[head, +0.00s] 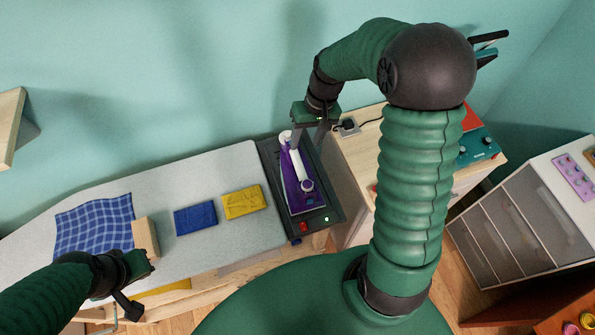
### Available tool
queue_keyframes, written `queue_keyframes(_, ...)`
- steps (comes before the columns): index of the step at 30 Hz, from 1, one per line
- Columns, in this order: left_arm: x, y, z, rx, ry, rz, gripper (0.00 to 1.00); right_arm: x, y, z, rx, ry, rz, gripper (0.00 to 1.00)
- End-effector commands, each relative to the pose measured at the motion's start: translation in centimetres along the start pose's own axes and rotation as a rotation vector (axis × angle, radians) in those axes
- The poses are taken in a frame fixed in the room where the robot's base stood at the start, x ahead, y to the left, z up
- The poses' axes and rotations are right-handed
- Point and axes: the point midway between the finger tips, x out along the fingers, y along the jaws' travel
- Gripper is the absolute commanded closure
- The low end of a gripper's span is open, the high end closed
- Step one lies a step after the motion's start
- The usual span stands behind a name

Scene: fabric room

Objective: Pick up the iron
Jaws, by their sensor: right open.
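The purple and white iron (291,190) rests on a dark stand (327,200) at the right end of the ironing board. Its pale handle runs along its top. My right gripper (309,146) is open and points down at the far end of the iron, close to the handle. I cannot tell whether its fingers touch the handle. My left gripper (138,287) is low at the left, by the front edge of the board near a wooden block. Its jaws are not clear.
The grey ironing board (190,180) bears a blue checked cloth (95,222), a wooden block (146,237), a blue folded cloth (195,218) and a yellow one (244,202). A wooden cabinet (350,160) stands right of the stand. A wall is behind.

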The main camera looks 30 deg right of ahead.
Motion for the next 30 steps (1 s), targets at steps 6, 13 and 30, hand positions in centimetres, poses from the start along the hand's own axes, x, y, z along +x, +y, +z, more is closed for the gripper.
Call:
queue_keyframes(6,-0.4,0.0,-0.1,0.0,0.0,0.0,1.0,4.1,-0.2,-0.1,-0.001,-0.004,0.001,0.51)
queue_keyframes(13,-1.7,0.0,-0.4,0.0,0.0,0.0,1.0,7.2,-0.4,0.5,0.0,-0.008,-0.001,0.51)
queue_keyframes(30,-1.7,0.0,-0.4,0.0,0.0,0.0,1.0,9.6,-0.3,0.2,-0.001,-0.001,0.0,0.77)
